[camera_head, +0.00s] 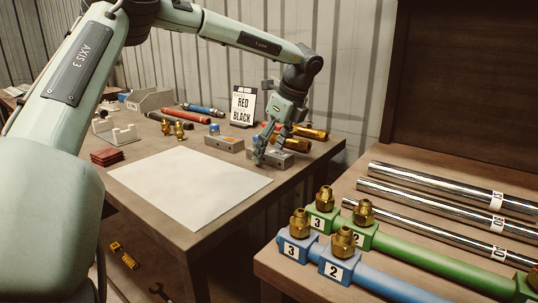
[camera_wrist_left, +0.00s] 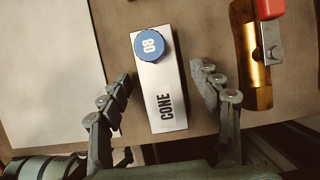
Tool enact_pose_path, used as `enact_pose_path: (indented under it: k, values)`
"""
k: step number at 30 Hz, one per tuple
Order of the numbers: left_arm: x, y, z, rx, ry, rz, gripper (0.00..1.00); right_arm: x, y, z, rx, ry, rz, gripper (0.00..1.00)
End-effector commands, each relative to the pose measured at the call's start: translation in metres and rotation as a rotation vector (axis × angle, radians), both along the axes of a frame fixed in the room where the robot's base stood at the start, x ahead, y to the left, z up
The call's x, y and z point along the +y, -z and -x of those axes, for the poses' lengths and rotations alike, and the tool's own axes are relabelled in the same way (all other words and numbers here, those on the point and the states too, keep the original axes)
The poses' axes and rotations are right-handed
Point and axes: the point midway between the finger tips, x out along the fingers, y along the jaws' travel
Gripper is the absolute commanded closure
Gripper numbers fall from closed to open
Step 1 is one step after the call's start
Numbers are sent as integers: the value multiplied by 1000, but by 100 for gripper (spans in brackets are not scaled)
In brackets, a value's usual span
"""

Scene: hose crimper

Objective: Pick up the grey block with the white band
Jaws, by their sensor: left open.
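A light grey block (camera_wrist_left: 170,85) with a white strip lettered "CONE" and a blue round cap marked 08 (camera_wrist_left: 149,44) fills the middle of the left wrist view. My left gripper (camera_wrist_left: 161,75) is open, with one finger on each side of this block and a visible gap on both sides. In the head view my left gripper (camera_head: 268,147) is low at the right end of the back table, at a grey block (camera_head: 297,144) that it partly hides. Another grey block (camera_head: 224,143) with a white label lies to its left. My right gripper is not in view.
A white sheet (camera_head: 190,185) covers the table's front. A "RED BLACK" sign (camera_head: 243,106) stands behind. Steel rods (camera_head: 440,183) and green and blue hoses (camera_head: 420,255) lie on the right bench.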

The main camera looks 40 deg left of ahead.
Motion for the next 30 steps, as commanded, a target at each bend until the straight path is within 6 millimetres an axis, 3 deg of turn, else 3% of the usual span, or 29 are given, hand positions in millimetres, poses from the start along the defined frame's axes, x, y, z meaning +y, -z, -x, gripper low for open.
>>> enact_pose_path:
  k: [4,19,30]
  values:
    - [0,0,0,0,0,0,37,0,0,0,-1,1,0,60]
    - [0,0,0,0,0,0,100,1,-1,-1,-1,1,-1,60]
    - [0,-4,-1,-2,0,-1,100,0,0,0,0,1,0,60]
